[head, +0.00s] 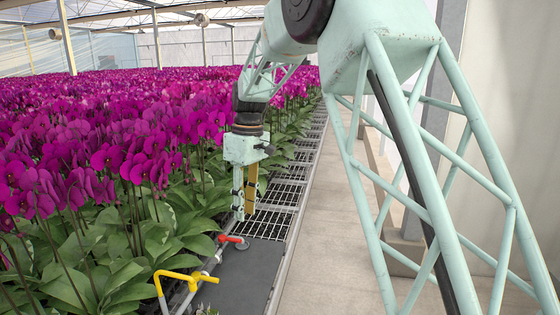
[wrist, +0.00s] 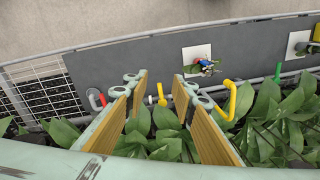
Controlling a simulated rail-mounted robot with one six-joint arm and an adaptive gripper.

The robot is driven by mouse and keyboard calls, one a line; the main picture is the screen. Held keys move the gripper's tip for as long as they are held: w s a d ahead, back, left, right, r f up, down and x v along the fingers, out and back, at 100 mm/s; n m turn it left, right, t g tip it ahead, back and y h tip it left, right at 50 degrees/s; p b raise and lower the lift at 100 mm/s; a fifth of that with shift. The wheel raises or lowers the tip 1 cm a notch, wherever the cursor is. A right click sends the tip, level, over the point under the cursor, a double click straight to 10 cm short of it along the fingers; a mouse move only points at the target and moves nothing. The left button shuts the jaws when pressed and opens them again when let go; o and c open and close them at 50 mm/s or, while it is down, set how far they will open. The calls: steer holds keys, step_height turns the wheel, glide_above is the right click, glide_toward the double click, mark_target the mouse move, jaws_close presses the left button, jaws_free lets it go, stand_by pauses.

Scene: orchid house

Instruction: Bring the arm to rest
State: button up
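My gripper (head: 244,210) hangs down from my pale green arm at the edge of the orchid bed, over the inner side of the bench strip. Its two fingers, with yellow-brown inner pads, stand apart with nothing between them. In the wrist view my gripper (wrist: 160,86) is also open, with leaves and a pipe showing beyond the gap. A red handle (head: 230,239) is just below the fingers in the head view. In the wrist view the red handle (wrist: 97,99) lies left of the left finger. I cannot tell the exact clearance.
Purple orchids (head: 110,150) fill the left. A yellow handle (head: 178,277) stands nearer on the pipe; a green handle (wrist: 277,72) is farther right in the wrist view. A white card (wrist: 200,53) with a small colourful item lies on the dark strip (wrist: 130,70). The walkway (head: 330,250) is clear.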

steer(key=s+d+r+m+t, duration=0.1)
steer(key=s+d+r+m, duration=0.2)
steer(key=s+d+r, duration=0.65)
steer(key=s+d+r+m+t, duration=0.1)
steer(key=s+d+r+m, duration=0.2)
steer(key=s+d+r, duration=0.65)
steer(key=s+d+f+m+t, duration=0.1)
steer(key=s+d, duration=0.3)
steer(key=s, duration=0.6)
steer(key=s+d+f+m+t, duration=0.1)
steer(key=s+d+f+m, duration=0.2)
steer(key=s, duration=0.8)
steer(key=s+d+f+m, duration=0.2)
steer(key=s+d, duration=0.3)
steer(key=s, duration=0.6)
steer(key=shift+s+d+f+t+h, duration=0.15)
steer(key=shift+d+f+t+h, duration=0.25)
steer(key=shift+f, duration=0.1)
step_height(320, 180, down, 13)
steer(key=b, duration=1.2)
steer(key=shift+r+b, duration=0.2)
steer(key=shift+b, duration=0.1)
steer(key=shift+a, duration=0.1)
